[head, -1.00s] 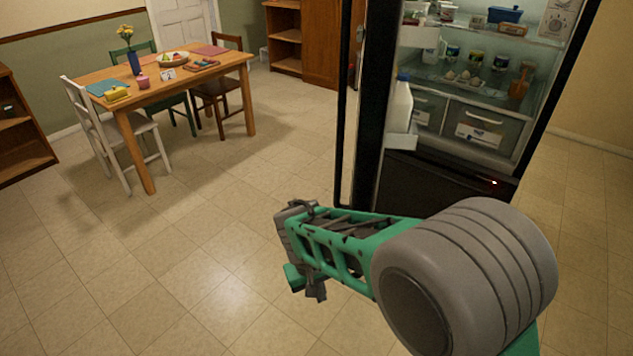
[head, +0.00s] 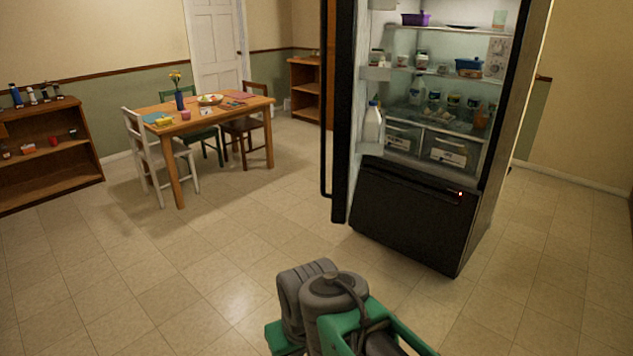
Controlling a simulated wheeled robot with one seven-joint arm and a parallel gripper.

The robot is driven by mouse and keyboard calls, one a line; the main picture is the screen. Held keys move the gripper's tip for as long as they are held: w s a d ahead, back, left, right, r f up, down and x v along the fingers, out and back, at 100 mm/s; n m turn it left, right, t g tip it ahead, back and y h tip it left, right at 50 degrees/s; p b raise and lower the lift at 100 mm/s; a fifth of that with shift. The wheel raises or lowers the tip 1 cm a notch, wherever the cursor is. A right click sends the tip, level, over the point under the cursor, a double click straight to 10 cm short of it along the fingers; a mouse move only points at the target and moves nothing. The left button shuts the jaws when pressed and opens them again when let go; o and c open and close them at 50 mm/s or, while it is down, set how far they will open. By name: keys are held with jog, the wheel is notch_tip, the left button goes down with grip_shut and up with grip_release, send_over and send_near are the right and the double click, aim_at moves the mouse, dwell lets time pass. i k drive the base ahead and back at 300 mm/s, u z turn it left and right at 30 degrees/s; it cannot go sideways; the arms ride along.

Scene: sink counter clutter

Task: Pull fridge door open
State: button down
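The black fridge (head: 415,215) stands right of centre in the head view, with its lit shelves in plain sight. Its upper door (head: 341,150) is wide open, swung out to the left and seen nearly edge-on. The door's long dark handle (head: 323,110) runs along its left side. Shelves on the inner side of the door hold a white jug (head: 373,126). The lower black drawer front (head: 408,212) is shut. My arm's green and grey links show at the bottom centre, well apart from the door. My gripper's fingers are not in view.
Tiled floor (head: 240,225) is clear in front of and left of the fridge. A wooden table (head: 225,110) with chairs stands at the back left. A low shelf unit (head: 45,155) is at the far left, and another (head: 305,90) stands behind the door.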

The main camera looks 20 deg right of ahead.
aim_at(353, 18)
jog(key=z, duration=0.95)
jog(key=i, duration=1.05)
jog(key=u, duration=0.45)
jog(key=i, duration=0.6)
jog(key=u, duration=0.6)
